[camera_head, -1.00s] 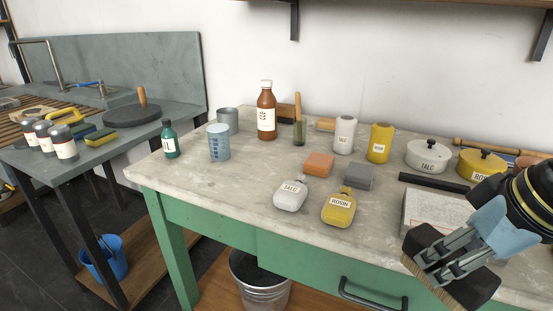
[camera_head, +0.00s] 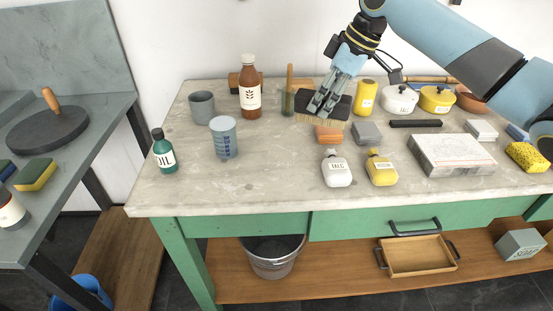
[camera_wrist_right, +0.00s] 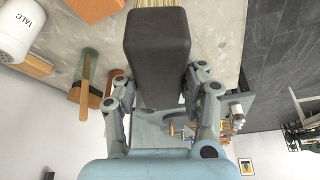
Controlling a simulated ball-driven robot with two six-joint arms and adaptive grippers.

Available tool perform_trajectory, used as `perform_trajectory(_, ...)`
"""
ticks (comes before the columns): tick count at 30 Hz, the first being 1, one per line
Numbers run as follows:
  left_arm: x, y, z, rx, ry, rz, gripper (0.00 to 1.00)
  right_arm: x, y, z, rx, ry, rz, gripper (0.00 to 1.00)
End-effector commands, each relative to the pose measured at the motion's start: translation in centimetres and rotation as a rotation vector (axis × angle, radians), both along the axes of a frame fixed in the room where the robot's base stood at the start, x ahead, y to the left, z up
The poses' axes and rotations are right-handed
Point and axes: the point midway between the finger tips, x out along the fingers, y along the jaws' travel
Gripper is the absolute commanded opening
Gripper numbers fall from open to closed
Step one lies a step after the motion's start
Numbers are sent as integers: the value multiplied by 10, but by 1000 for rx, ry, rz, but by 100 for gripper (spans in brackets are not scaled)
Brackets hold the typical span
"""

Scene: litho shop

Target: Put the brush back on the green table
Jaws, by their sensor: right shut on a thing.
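The brush (camera_head: 334,107) has a dark block and pale bristles. My right gripper (camera_head: 322,103) is shut on its dark block and holds it above the back middle of the green table (camera_head: 250,226), bristles downward. In the head view the brush partly covers the orange block (camera_head: 328,135). In the right wrist view the dark block (camera_wrist_right: 157,50) sits between the two fingers, with the bristles just showing beyond it. The table has a pale stone top and green front. My left gripper is not in view.
Near the brush stand a brown bottle (camera_head: 250,92), a grey block (camera_head: 366,132), a TALC bottle (camera_head: 337,170) and a yellow bottle (camera_head: 380,169). A blue measuring cup (camera_head: 224,140) and green oil bottle (camera_head: 164,152) stand left. The front-left tabletop is clear.

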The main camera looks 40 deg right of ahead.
Motion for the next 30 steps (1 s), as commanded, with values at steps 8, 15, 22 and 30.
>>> perform_trajectory(8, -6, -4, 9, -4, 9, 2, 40, 5, 34, -19, 15, -4, -6, 12)
perform_trajectory(15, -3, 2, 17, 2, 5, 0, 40, 8, 89, -52, 11, -3, -7, 12)
perform_trajectory(22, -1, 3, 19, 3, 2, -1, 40, 9, 107, -67, 5, -2, -7, 12)
perform_trajectory(30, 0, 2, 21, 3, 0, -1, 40, 8, 107, -103, 4, -2, -9, 12)
